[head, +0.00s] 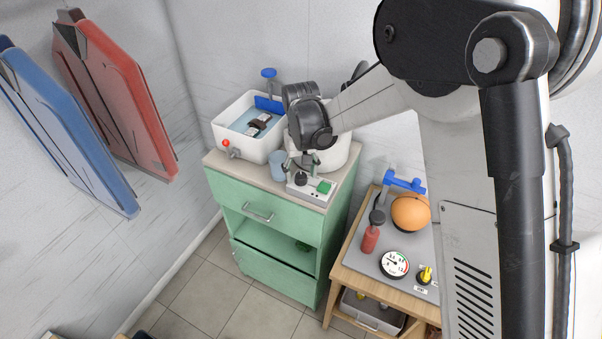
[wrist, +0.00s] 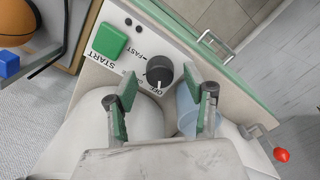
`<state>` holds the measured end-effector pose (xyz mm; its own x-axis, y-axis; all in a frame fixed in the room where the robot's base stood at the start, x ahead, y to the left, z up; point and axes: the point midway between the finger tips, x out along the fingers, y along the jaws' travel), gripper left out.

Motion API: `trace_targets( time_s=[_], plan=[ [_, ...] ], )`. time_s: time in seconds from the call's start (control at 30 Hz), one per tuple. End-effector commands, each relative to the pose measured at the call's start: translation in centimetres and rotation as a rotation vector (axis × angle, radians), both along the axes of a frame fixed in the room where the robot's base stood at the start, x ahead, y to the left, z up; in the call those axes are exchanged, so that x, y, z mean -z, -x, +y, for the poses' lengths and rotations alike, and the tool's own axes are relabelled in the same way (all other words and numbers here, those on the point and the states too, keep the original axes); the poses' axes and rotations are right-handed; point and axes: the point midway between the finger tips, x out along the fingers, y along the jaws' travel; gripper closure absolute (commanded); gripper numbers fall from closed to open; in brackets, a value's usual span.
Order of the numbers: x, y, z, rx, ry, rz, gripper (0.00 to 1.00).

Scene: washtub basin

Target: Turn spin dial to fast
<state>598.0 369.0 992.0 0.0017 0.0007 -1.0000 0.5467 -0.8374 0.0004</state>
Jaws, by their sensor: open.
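The spin dial (wrist: 159,70) is a round black knob on a white panel (head: 312,190). In the wrist view its white mark faces the OFF label, with the FAST label to its upper left. The dial also shows in the head view (head: 301,179). A green START button (wrist: 109,40) is beside it, also visible in the head view (head: 325,187). My gripper (wrist: 160,95) is open, its two green-padded fingers apart on either side of the dial's near side, nothing between them. In the head view my gripper (head: 308,161) is just above and behind the dial.
A light blue cup (head: 278,165) stands close left of the panel, near one finger. A white basin (head: 232,144) of water with a red-knobbed tap is behind, and a white round tub (head: 338,155) stands behind the panel. A wooden bench (head: 349,285) with a gauge is at right.

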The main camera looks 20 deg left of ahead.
Motion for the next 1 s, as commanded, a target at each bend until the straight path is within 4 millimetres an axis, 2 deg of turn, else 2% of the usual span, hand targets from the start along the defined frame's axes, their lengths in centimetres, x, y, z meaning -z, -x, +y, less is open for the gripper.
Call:
trace_targets(
  time_s=[0.2, 0.47, 0.8, 1.0],
  plan=[
    [1.12, 0.01, -0.01, 0.000, 0.000, 0.000, 0.52],
    [1.18, 0.01, -0.01, 0.000, 0.000, 0.000, 0.53],
    [1.16, 0.01, 0.00, 0.000, 0.000, 0.000, 0.97],
    [1.22, 0.01, 0.00, 0.015, 0.000, 0.000, 0.97]
  ],
)
